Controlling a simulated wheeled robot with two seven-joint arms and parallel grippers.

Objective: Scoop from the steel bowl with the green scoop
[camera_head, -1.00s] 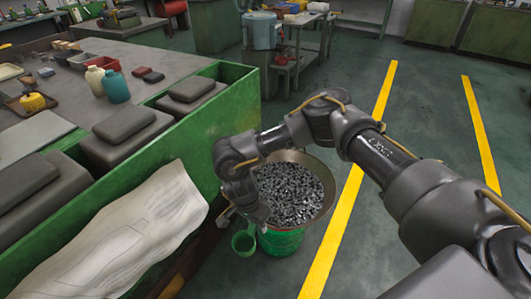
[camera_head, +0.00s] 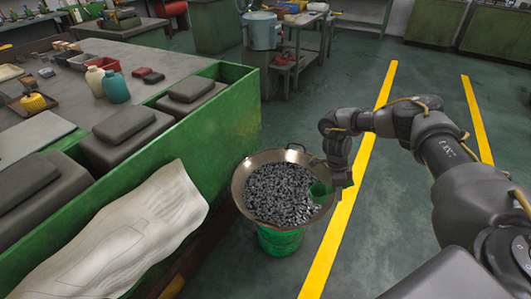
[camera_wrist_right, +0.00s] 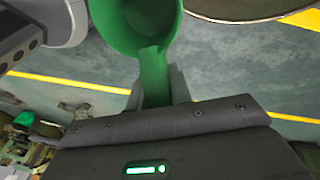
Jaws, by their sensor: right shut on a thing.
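The steel bowl (camera_head: 243,205) is wide and full of small grey metal pieces (camera_head: 280,193). It sits on a green drum (camera_head: 280,240) on the floor. My right gripper (camera_head: 336,180) is at the bowl's right rim. It is shut on the handle of the green scoop (camera_head: 319,189), whose cup shows over the right edge of the bowl in the head view. In the right wrist view the scoop (camera_wrist_right: 143,22) stands out from between the fingers (camera_wrist_right: 158,88), and the bowl's rim shows at the top right. My left gripper is not in view.
A green-sided workbench (camera_head: 225,115) with grey blocks and a paper sheet (camera_head: 140,225) stands left of the bowl. A yellow floor line (camera_head: 345,205) runs just right of it. A bucket (camera_head: 262,32) stands on a stand at the back. Floor to the right is clear.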

